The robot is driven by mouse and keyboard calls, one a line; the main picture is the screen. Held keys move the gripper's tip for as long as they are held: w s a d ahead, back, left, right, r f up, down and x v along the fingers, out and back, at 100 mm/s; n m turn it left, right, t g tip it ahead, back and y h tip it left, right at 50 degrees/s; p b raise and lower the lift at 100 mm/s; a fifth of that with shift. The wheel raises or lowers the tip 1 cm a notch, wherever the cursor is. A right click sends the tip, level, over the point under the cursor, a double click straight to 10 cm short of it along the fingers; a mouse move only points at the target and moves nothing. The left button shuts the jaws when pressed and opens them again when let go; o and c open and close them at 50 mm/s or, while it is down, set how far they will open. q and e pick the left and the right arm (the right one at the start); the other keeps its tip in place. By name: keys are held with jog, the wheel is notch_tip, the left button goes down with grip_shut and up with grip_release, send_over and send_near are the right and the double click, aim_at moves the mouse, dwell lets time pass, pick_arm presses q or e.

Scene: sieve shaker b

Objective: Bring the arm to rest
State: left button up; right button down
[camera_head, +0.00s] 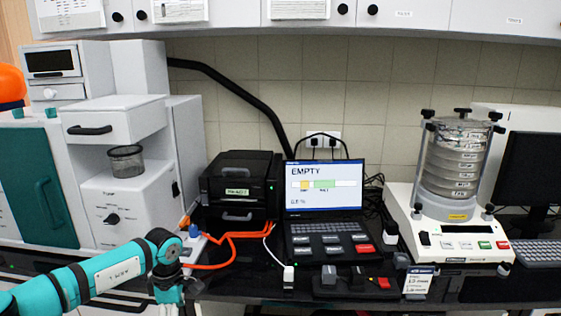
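My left arm (112,272) is teal and comes in from the lower left. It bends at a teal and dark joint in front of the bench edge and runs down to the bottom of the frame. Its gripper is not visible, so its fingers and anything in them are hidden. My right arm and gripper do not show.
A sieve shaker (452,225) with a stacked column of sieves stands at the right. A laptop (323,188) reading "EMPTY" sits mid-bench, beside a black printer-like box (240,186). Orange cables (232,249) lie near my arm. A white machine (118,195) with a mesh cup stands left.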

pick_arm(q)
jog(key=s+d+f+n+t+h, duration=0.1)
jog(key=d+f+n+t+h, duration=0.1)
jog(key=d+f+n+h, duration=0.7)
jog(key=s+d+f+n+t+h, duration=0.1)
jog(key=d+f+n+t+h, duration=0.3)
jog(key=d+n, duration=0.55)
jog(key=s+a+f+n+t+y, duration=0.2)
jog(key=s+a+f+n+y, duration=0.1)
jog(key=f+n, duration=0.45)
jog(key=s+a+f+n+t+y, duration=0.25)
jog(key=f+n, duration=0.35)
jog(key=f, duration=0.3)
jog(key=s+a+f+n+g+y, duration=0.2)
jog(key=s+a+f+n+y, duration=0.35)
jog(key=s+f+n, duration=0.55)
jog(key=s+a+f+n+g, duration=0.1)
jog(key=s+f+n+g, duration=0.1)
jog(key=s, duration=0.9)
jog(key=s+a+f+n+g+y, duration=0.1)
jog(key=s+f, duration=0.4)
jog(key=s, duration=0.6)
jog(key=s+a+f+n+g, duration=0.3)
jog(key=s+n+g, duration=0.1)
jog(key=s, duration=0.7)
jog(key=shift+s+a+f+y+b, duration=0.2)
jog(key=shift+s+f+y+b, duration=0.1)
jog(key=shift+y+b, duration=0.15)
